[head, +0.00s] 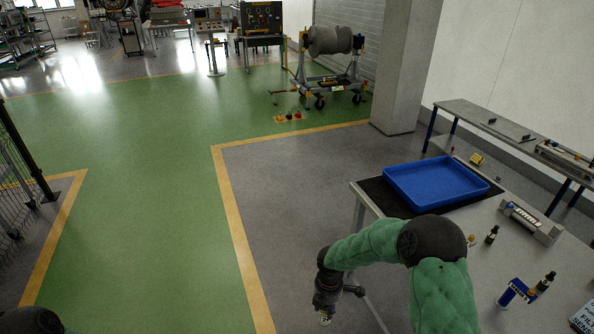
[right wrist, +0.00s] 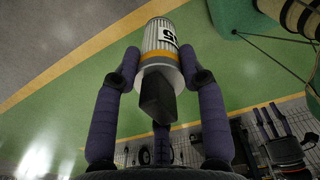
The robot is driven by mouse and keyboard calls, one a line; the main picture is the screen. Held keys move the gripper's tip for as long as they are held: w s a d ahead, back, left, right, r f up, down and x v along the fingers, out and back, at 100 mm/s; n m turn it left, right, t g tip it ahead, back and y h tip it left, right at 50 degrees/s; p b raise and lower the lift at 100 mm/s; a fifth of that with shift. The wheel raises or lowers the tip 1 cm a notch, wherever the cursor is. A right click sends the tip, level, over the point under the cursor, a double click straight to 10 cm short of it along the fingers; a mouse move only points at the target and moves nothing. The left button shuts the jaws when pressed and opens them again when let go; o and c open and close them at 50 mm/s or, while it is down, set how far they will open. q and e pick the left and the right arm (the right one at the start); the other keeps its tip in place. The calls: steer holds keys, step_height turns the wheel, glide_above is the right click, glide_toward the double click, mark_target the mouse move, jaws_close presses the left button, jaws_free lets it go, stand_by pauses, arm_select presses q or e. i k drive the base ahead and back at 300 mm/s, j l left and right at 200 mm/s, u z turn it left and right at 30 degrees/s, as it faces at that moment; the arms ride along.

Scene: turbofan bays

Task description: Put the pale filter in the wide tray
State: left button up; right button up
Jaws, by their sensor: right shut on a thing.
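The wide tray (head: 436,182) is a blue, shallow, empty tray on a dark mat at the table's far left corner.
A pillar (head: 405,70) rises behind. The floor left of the table is clear.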

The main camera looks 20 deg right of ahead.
mark_target(417, 188)
steer(key=i+l, duration=0.15)
steer(key=i, duration=0.25)
steer(key=i+l, duration=0.15)
steer(key=i, duration=0.3)
steer(key=i+l, duration=0.15)
steer(key=i, duration=0.25)
steer(key=i+l+u, duration=0.1)
steer(key=i, duration=0.3)
steer(key=i+z, duration=0.3)
steer(key=i, duration=0.25)
steer(key=i+z, duration=0.3)
steer(key=i, duration=0.25)
steer(key=i+j+z, duration=0.3)
steer(key=i, duration=0.2)
steer(key=z, duration=0.4)
steer(key=i+z, duration=0.15)
steer(key=z, duration=0.6)
steer(key=i+j, duration=0.05)
